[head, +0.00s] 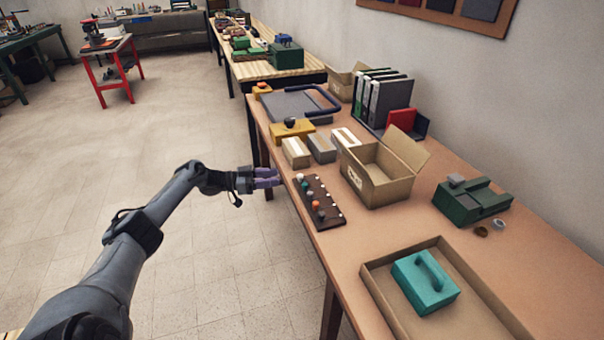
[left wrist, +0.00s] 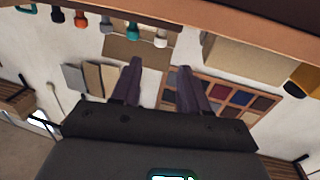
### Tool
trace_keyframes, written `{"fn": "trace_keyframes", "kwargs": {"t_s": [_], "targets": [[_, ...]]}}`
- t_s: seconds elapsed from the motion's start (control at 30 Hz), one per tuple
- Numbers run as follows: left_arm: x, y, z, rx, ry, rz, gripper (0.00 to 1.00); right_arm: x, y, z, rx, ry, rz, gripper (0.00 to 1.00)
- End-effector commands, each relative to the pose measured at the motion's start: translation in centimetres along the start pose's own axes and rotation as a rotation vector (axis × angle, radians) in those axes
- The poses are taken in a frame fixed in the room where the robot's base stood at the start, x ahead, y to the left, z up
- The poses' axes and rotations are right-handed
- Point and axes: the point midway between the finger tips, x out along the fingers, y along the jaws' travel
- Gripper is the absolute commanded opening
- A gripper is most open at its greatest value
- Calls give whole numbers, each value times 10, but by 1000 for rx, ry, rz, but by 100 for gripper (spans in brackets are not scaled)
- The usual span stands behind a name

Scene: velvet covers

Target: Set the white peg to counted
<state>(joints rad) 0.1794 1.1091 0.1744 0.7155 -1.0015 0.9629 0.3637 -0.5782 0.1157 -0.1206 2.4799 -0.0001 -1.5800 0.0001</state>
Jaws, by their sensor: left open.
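The white peg (head: 300,177) stands at the far end of a dark brown peg board (head: 325,211), in its left-hand row. Teal, grey, orange and dark pegs follow it toward the near end. In the left wrist view, which looks upside down, the white peg (left wrist: 160,38) is the rightmost of the pegs, just beyond the fingertips. My left gripper (head: 279,178) has purple fingers and is at the table's left edge, just left of the white peg. It is open and empty, its two fingers apart in the wrist view (left wrist: 160,80). The counted marking is too small to read.
Small boxes (head: 296,152) and an open cardboard box (head: 379,185) stand behind the board. A green device (head: 470,201) is at the right. A tray (head: 376,288) at the near end holds a teal block (head: 424,281). Floor left of the table is free.

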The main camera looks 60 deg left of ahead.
Motion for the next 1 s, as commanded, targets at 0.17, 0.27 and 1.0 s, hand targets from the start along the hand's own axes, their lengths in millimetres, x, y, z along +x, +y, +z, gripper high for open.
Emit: {"fn": "trace_keyframes", "kwargs": {"t_s": [0.17, 0.27, 1.0], "targets": [[26, 0, 2, 1, 5, 1, 44, 9, 2, 4, -8, -2, 7, 43], [43, 0, 2, 2, 4, 1, 44, 14, 3, 6, -9, -3, 9, 43], [99, 0, 1, 2, -2, 0, 44, 31, -1, 11, 1, -3, -1, 43]]}}
